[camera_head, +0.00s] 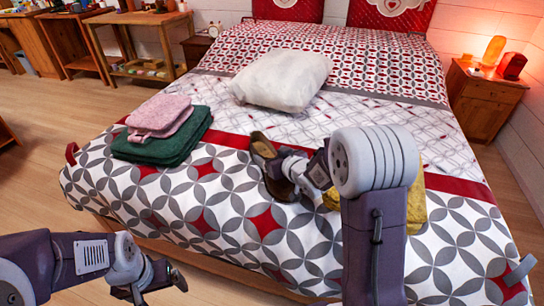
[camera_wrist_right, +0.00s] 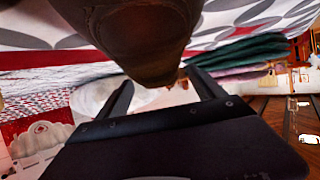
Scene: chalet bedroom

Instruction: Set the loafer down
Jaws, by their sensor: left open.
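A brown loafer (camera_head: 264,152) is on or just above the patterned bed cover, left of my right forearm. I cannot tell whether it touches the cover. My right gripper (camera_head: 290,176) is at its side. In the right wrist view the loafer (camera_wrist_right: 145,45) fills the top centre. The fingers of my right gripper (camera_wrist_right: 160,77) are apart, with the loafer's end between their tips, and they look closed on it. Part of the loafer is hidden by the gripper in the head view. My left gripper (camera_head: 160,284) is open and empty, low at the left, off the bed's front edge.
The bed (camera_head: 225,225) has bare cover around the loafer. Folded green (camera_head: 165,148) and pink (camera_head: 160,117) cloths lie to the left, a white pillow (camera_head: 283,80) behind. A mustard cloth (camera_head: 416,205) is partly behind my right arm. A nightstand (camera_head: 480,100) with a lamp stands at right.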

